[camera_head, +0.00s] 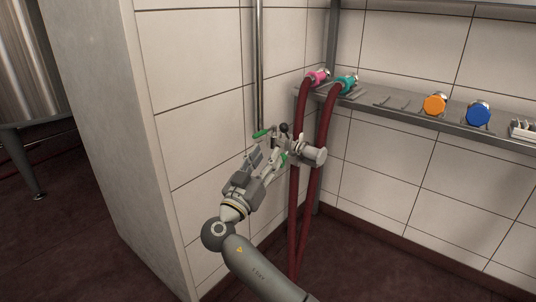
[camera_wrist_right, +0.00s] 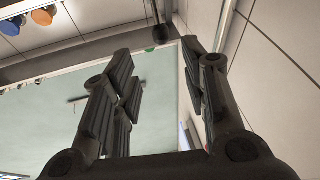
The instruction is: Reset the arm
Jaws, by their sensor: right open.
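My right gripper (camera_head: 266,163) is raised in front of the tiled wall corner, beside a valve fitting with green handles (camera_head: 263,134) on a vertical steel pipe (camera_head: 259,60). In the right wrist view its two dark fingers (camera_wrist_right: 157,72) stand apart with nothing between them. A dark knob-like piece (camera_wrist_right: 161,34) shows beyond the fingertips; I cannot tell if it is part of the valve. In the head view the gripper overlaps the fitting, and I cannot tell whether they touch. My left gripper is not in view.
Two red hoses (camera_head: 324,130) hang just right of the gripper from pink (camera_head: 318,76) and teal (camera_head: 346,83) couplings on a steel rack (camera_head: 400,108). Orange (camera_head: 434,104) and blue (camera_head: 478,113) caps sit farther right. A tiled pillar (camera_head: 155,180) stands left. The floor at lower right is clear.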

